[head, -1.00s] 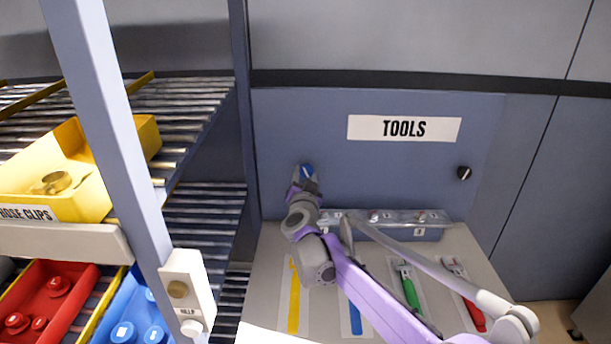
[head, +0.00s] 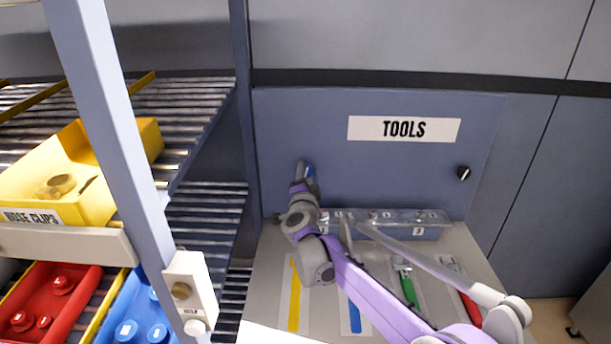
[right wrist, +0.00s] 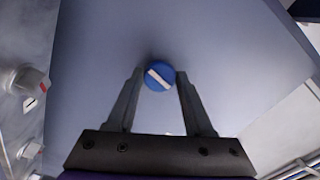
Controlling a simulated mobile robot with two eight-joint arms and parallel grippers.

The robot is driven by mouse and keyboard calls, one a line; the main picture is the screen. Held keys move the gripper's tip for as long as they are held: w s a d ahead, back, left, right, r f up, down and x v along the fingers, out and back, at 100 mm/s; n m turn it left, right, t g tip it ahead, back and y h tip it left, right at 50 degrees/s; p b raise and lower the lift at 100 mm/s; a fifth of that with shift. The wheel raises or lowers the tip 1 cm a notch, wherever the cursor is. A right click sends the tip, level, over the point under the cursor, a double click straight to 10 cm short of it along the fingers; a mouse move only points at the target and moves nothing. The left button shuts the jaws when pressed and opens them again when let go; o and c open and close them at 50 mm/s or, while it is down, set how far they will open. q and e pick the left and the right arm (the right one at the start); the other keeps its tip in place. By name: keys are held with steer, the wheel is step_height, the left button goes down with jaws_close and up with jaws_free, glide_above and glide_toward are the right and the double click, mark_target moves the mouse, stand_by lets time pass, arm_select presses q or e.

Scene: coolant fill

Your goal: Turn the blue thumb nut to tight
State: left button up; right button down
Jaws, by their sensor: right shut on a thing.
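The blue thumb nut (head: 309,171) sits on the upright blue-grey panel, left of the TOOLS label, and is partly covered by my gripper in the head view. In the right wrist view, the round nut (right wrist: 159,76) faces me with a white bar slanting down to the right. My right gripper (head: 305,172) is at the nut, and its two fingers (right wrist: 160,85) lie on either side of it. It is shut on the nut. My left gripper is not in view.
A black knob (head: 463,173) is on the panel at the right. Below lie a clear-topped tray (head: 400,230) and yellow, blue, green and red tools on a grey bench (head: 270,300). A shelf post (head: 105,130) and bins stand at the left.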

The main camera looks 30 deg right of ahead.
stand_by(0.4)
steer(key=shift+c, duration=1.6)
jaws_free()
steer(key=v, duration=1.1)
steer(key=shift+b, duration=0.35)
steer(key=shift+d, duration=0.1)
